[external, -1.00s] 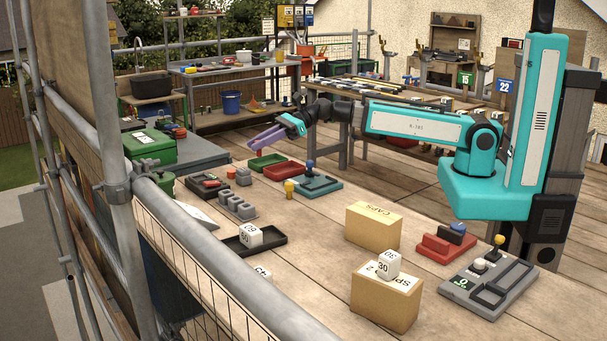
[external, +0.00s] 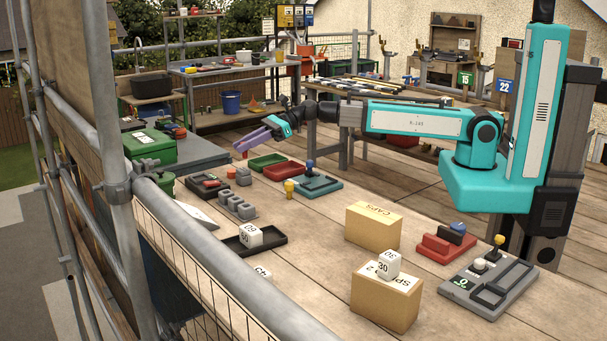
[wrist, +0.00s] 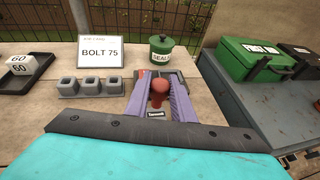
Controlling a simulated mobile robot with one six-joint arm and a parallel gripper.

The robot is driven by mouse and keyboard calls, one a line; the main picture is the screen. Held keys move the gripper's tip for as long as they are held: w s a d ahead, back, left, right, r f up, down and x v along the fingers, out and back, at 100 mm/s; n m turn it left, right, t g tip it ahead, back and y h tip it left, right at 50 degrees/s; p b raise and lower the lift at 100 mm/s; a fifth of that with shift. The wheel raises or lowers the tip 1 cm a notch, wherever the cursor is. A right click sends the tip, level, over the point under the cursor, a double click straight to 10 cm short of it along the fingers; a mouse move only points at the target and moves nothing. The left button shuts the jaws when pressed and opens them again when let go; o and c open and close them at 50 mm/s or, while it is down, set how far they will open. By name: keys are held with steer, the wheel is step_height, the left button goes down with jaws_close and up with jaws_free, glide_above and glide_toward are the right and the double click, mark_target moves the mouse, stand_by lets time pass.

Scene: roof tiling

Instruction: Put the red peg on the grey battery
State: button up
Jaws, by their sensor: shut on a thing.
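My gripper (wrist: 160,80) has two purple fingers. It is shut on a red peg (wrist: 159,92), whose rounded head shows between the fingers in the wrist view. In the external view my gripper (external: 246,147) hangs in the air above the far left part of the table, and the peg is too small to make out clearly. A small grey block (external: 243,177) stands on the table below it; I cannot tell for sure whether this is the grey battery. Several grey blocks with square holes (wrist: 91,87) stand in a row left of the fingers in the wrist view.
A green lidded pot (wrist: 162,48) and a "BOLT 75" card (wrist: 105,52) stand behind the fingers. A green box (wrist: 250,60) is at the right.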

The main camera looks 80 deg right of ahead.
steer(key=shift+w, duration=0.5)
steer(key=shift+s+f, duration=0.1)
steer(key=shift+f, duration=1.7)
steer(key=shift+f, duration=0.15)
steer(key=o, duration=1)
